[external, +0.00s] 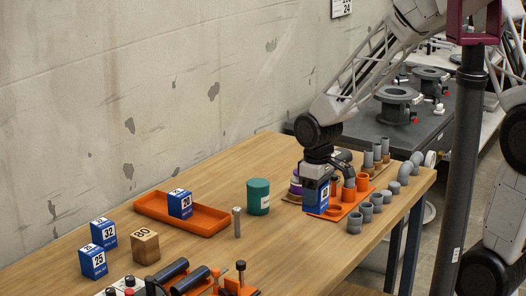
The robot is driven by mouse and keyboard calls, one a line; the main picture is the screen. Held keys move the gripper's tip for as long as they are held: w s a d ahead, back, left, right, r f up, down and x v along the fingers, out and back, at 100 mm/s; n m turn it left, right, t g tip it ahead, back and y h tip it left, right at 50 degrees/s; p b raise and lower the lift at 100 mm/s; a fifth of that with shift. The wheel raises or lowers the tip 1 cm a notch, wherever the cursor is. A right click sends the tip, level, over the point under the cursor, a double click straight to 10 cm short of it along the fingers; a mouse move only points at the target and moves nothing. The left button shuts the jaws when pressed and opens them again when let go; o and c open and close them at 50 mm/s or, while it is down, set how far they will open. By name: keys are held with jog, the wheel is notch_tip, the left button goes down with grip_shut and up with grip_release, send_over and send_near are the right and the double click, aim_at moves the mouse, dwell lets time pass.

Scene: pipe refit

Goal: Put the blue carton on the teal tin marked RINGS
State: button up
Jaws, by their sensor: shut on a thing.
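My gripper (319,184) is shut on a blue carton (316,201) over the right part of the wooden table. The carton is in front of an orange fitting rack; I cannot tell whether its base is clear of what lies below. A teal tin (258,196) stands upright on the table to the left of my gripper, with nothing on its lid. Its pale label is too small to read. Other blue cartons show: one (180,204) in an orange tray, marked 20, and two at the left, marked 32 (103,233) and 25 (93,262).
The orange tray (215,232) lies near the wall. A wooden cube (145,246) marked 80 and a grey upright pin (237,222) stand on the table. Grey pipe fittings (377,200) line the right edge beside the orange rack (352,206). Tools lie at the front left.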

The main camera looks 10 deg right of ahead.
jog(key=w+a+r, duration=0.3)
jog(key=w+r, duration=0.1)
jog(key=w, duration=0.3)
jog(key=shift+w+r, duration=0.2)
jog(key=shift+w, duration=0.15)
jog(key=shift+w, duration=0.1)
send_over(258, 182)
jog(key=shift+f, duration=0.75)
jog(key=shift+f, duration=0.1)
jog(key=shift+f, duration=1.65)
jog(key=shift+f, duration=0.15)
jog(key=o, duration=0.9)
